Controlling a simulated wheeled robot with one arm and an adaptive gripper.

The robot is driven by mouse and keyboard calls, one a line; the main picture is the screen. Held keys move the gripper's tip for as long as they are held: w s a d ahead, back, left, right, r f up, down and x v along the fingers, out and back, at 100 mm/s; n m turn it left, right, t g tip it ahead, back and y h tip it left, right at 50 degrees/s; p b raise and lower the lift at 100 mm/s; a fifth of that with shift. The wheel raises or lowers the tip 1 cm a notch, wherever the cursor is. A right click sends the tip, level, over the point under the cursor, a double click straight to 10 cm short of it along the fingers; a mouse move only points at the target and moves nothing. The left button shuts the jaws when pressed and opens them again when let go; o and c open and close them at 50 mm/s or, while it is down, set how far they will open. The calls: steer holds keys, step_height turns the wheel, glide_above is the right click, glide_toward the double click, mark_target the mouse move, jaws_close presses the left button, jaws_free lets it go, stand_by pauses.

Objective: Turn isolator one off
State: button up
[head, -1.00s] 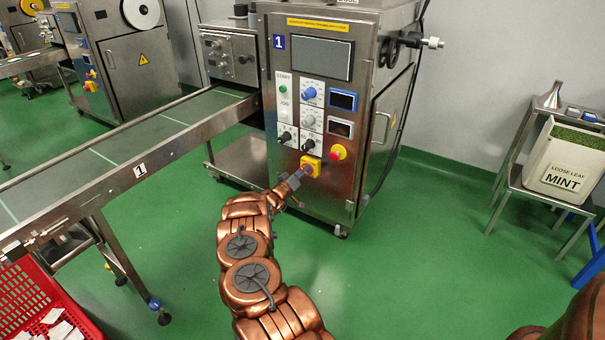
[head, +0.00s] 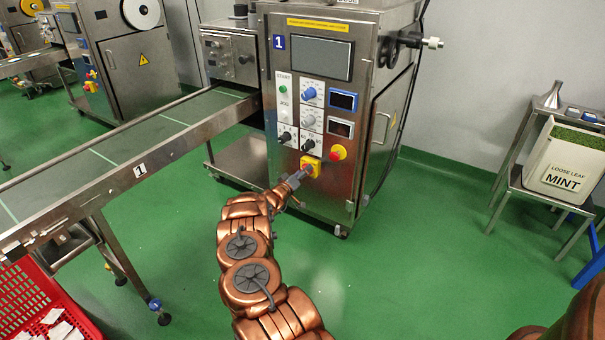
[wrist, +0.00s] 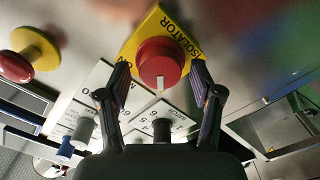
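The isolator on machine 1 is a red round knob (wrist: 160,62) on a yellow plate (wrist: 143,35) lettered ISOLATOR. In the head view the yellow isolator (head: 311,165) sits low on the machine's front panel, partly hidden by my gripper (head: 298,177). In the wrist view a white mark on the knob points toward the bottom of the picture. My gripper (wrist: 160,70) is open, with one finger on each side of the knob. Gaps show between the fingers and the knob, and nothing is held.
A red button on a yellow base (head: 337,152) is right of the isolator; it also shows in the wrist view (wrist: 16,66). Black selector knobs (head: 307,144) sit just above. A conveyor (head: 120,150) runs left. A mint bin (head: 565,160) stands on a right-hand table. Green floor is clear between.

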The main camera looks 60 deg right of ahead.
steer(key=shift+a, duration=0.1)
steer(key=a, duration=1.1)
steer(key=shift+s+a, duration=0.25)
steer(key=shift+a, duration=0.15)
stand_by(0.6)
